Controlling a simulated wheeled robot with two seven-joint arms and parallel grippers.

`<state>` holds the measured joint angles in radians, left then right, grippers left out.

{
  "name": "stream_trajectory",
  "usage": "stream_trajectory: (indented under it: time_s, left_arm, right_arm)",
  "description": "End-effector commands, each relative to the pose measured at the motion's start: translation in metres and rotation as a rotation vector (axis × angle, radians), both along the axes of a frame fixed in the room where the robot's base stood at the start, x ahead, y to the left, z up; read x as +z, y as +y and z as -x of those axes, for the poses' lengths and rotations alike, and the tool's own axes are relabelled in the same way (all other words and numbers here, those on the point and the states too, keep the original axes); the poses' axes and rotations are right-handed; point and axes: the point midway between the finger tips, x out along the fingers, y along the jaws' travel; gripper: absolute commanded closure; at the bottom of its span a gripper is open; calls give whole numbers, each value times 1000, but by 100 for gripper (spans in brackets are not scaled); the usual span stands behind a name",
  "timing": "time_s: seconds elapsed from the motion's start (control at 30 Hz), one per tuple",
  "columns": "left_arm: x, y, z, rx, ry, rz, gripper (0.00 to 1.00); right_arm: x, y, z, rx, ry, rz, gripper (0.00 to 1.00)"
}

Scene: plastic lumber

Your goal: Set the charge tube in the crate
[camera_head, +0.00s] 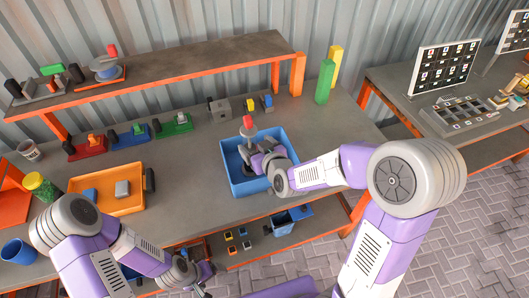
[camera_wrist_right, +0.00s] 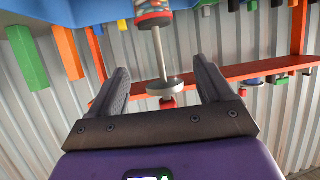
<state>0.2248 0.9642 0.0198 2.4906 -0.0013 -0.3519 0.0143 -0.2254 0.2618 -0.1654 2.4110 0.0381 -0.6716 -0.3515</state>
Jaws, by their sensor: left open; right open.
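The blue crate (camera_head: 234,181) stands on the bench near its middle. The charge tube's red knob and grey disc (camera_head: 248,130) show above the crate, behind my right gripper. Whether the body touches the crate floor is hidden. My left gripper (camera_head: 205,278) is open and empty by the front edge.
An orange tray (camera_head: 110,203) lies left of the crate. Red, blue and green fixtures (camera_head: 130,137) stand behind it under a raised shelf (camera_head: 190,60). Green and yellow posts (camera_head: 325,82) stand behind right. The bench right of the crate is mostly clear.

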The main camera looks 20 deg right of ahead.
Motion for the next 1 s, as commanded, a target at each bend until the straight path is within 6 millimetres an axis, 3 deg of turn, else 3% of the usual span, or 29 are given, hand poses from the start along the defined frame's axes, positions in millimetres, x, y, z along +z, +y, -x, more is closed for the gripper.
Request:
stream_trajectory:
  time_s: [0.17, 0.4, 1.0]
  left_arm:
    - [5, 0, 0, 0, 0, 0, 13]
    - [-23, 0, 0, 0, 1, 0, 13]
    - [-31, 0, 0, 0, 0, 0, 13]
  right_arm:
    - [17, -6, 36, 0, -2, -1, 20]
    - [19, -10, 50, -7, -4, 4, 20]
    - [25, -11, 61, 0, 2, 0, 20]
